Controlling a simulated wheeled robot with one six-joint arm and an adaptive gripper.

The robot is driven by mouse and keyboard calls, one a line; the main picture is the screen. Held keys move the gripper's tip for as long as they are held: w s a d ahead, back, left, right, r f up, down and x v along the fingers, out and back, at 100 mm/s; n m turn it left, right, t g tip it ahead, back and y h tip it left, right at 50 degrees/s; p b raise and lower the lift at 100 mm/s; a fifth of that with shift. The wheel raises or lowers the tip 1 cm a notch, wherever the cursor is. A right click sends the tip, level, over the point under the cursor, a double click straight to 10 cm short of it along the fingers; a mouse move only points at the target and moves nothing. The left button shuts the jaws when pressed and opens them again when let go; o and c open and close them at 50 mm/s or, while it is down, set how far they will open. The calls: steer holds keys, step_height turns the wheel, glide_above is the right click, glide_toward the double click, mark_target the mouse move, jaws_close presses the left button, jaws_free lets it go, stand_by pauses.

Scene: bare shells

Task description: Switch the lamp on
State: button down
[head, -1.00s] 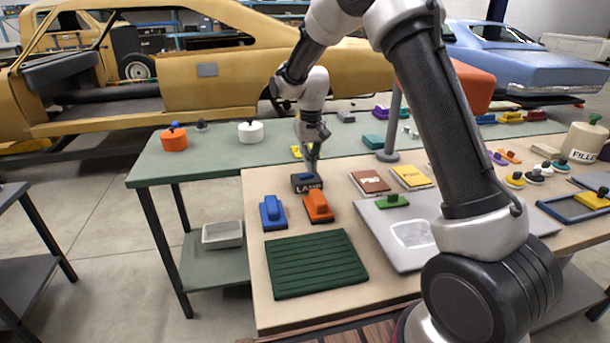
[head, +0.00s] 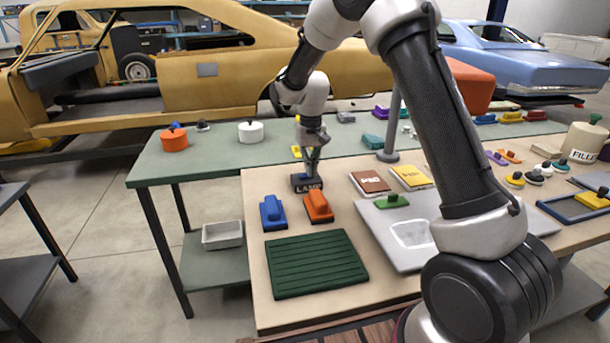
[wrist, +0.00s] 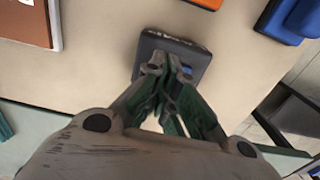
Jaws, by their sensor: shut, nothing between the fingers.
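A dark box (head: 307,187) labelled LAMP stands near the back left edge of the wooden table. My gripper (head: 312,172) is shut and empty, with its fingertips right over the top of the box. In the wrist view the box (wrist: 190,47) lies under the fingertips (wrist: 168,66), which hide part of its top. I cannot tell whether they touch it, nor how its switch is set. A grey post (head: 394,115) on a round base stands behind the table, with an orange-red shape (head: 472,88) at its top, partly behind my arm. I see no clear glow there.
A blue block (head: 272,213) and an orange block (head: 318,208) stand just in front of the box. A brown book (head: 369,184) and a yellow book (head: 411,178) lie to its right. A green ribbed mat (head: 316,264) lies nearer. A green table (head: 190,160) stands behind.

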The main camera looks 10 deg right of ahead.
steer(key=shift+f, duration=0.15)
steer(key=shift+r, duration=3.55)
